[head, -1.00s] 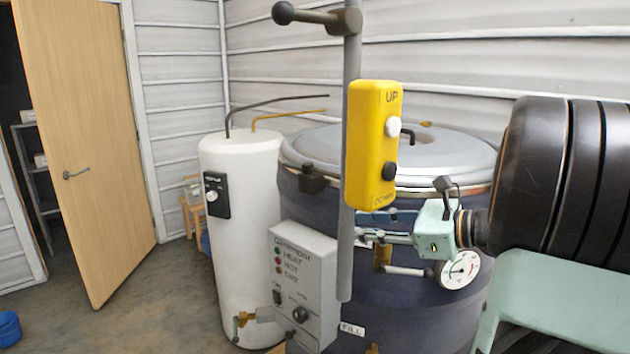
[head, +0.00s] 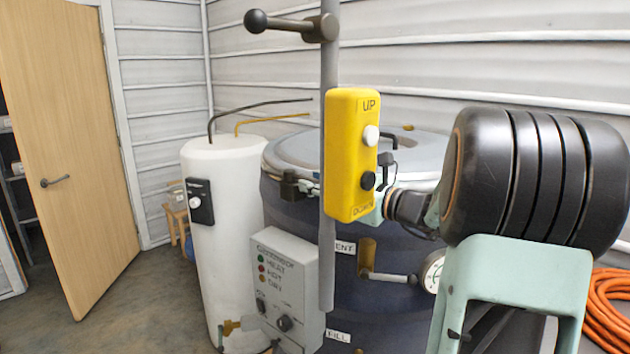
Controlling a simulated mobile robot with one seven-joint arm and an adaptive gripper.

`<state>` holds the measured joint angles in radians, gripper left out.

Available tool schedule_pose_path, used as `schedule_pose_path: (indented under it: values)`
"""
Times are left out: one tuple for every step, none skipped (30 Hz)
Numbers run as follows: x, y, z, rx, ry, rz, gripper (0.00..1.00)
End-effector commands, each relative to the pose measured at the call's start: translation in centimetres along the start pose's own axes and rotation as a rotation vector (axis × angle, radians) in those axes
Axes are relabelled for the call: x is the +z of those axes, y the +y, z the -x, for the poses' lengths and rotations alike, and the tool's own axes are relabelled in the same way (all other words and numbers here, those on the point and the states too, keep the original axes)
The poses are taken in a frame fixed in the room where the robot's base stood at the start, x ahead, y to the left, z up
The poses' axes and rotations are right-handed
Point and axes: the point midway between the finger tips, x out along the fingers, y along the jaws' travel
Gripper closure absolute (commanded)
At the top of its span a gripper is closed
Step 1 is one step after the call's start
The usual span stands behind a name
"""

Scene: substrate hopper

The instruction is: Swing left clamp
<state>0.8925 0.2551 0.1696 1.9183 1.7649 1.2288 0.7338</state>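The left clamp (head: 290,187) is a small black block on the left side of the dark blue vessel (head: 345,268), just under the rim of its grey lid (head: 295,150). My gripper (head: 376,212) is pale green and lies mostly behind the yellow UP/DOWN control box. Only a little of its body shows at the right edge of the box, to the right of the clamp.
The yellow control box (head: 350,155) and grey pole (head: 328,90) stand in front of the vessel. A white cylinder (head: 228,240) stands left of it. A grey control panel (head: 285,285) is below. An orange hose (head: 608,310) lies at right.

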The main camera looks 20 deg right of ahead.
Motion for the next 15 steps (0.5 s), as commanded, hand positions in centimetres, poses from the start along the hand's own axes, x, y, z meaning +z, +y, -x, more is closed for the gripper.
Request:
schedule_pose_path:
  values:
    - [0.03, -0.01, -0.34, 0.0, 0.0, 0.0, 0.73]
    - [0.02, -0.01, -0.48, 0.0, 0.0, 0.0, 0.73]
    - [0.02, 0.0, -0.61, -0.001, 0.0, 0.0, 0.73]
    - [0.02, 0.0, -0.68, -0.001, 0.0, 0.0, 0.73]
    - [0.02, 0.0, -0.71, -0.001, 0.0, 0.0, 0.73]
    - [0.01, 0.01, -0.74, -0.001, 0.0, 0.0, 0.73]
    - [0.01, 0.01, -0.74, -0.001, 0.0, 0.0, 0.73]
    - [0.0, 0.01, -0.73, -0.001, 0.0, 0.0, 0.73]
    - [0.0, 0.01, -0.73, -0.001, 0.0, 0.0, 0.73]
    - [0.0, 0.01, -0.72, -0.001, 0.0, 0.0, 0.73]
    - [0.0, 0.01, -0.72, 0.0, 0.0, 0.0, 0.73]
    - [0.0, 0.01, -0.71, 0.0, 0.0, 0.0, 0.76]
    - [0.0, 0.02, -0.71, 0.0, 0.0, 0.0, 0.79]
    - [-0.01, 0.01, -0.71, 0.0, 0.0, 0.0, 0.83]
    - [-0.01, 0.01, -0.7, 0.0, 0.0, 0.0, 0.87]
